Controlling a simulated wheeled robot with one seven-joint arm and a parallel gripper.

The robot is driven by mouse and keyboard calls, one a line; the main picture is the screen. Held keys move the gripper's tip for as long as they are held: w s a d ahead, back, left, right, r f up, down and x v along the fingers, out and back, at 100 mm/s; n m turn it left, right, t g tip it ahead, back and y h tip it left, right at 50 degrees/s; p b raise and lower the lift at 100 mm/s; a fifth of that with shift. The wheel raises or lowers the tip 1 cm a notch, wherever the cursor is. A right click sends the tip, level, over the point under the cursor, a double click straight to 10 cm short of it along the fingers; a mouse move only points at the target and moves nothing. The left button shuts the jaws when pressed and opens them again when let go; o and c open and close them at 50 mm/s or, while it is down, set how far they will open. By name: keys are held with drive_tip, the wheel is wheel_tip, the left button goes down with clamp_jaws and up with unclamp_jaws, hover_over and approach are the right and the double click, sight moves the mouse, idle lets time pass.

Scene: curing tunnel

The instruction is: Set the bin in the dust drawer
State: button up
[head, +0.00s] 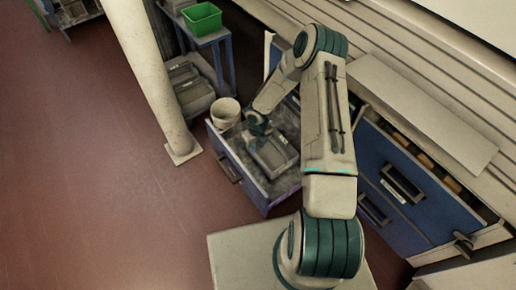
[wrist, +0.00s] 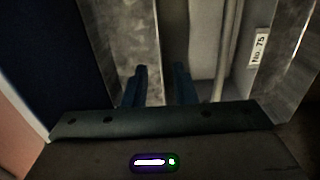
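The pulled-out blue drawer (head: 243,181) has a grey metal inside and stands open at the centre of the head view. A grey bin (head: 272,158) sits within the drawer's outline, towards its right side. My gripper (head: 258,124) is low at the bin's far left end. In the wrist view its two dark fingers (wrist: 160,86) are apart with a gap between them, so it looks open. A grey wall with a "No. 75" label (wrist: 260,47) shows right of the fingers. Whether the fingers touch the bin is hidden.
A pale bucket (head: 225,112) is at the drawer's left corner. Grey bins (head: 190,88) stand low behind the pale column (head: 150,75). A green bin (head: 202,18) is on a blue stand. Another blue drawer (head: 405,190) is at right. The red floor at left is clear.

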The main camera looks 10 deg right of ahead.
drive_tip(key=s+d+r+m+h, duration=0.1)
drive_tip(key=s+d+r+m, duration=0.1)
drive_tip(key=r+m, duration=0.6)
drive_tip(key=s+d+r+m+h, duration=0.1)
drive_tip(key=s+r+m, duration=0.3)
drive_tip(key=r, duration=0.7)
drive_tip(key=s+d+r+m+h, duration=0.1)
drive_tip(key=d+r+m, duration=0.1)
drive_tip(key=r+m, duration=0.65)
drive_tip(key=s+a+r+m+y, duration=0.1)
drive_tip(key=s+a+r+m, duration=0.1)
drive_tip(key=s+r+m, duration=0.4)
drive_tip(key=s+a+r+m+t+y, duration=0.1)
drive_tip(key=s+a+r+m+y, duration=0.1)
drive_tip(key=s+r+m, duration=0.5)
drive_tip(key=s+m, duration=0.4)
drive_tip(key=m, duration=0.2)
drive_tip(key=shift+s+a+r+m, duration=0.15)
drive_tip(key=shift+a+r+m, duration=0.05)
drive_tip(key=shift+a+m, duration=0.15)
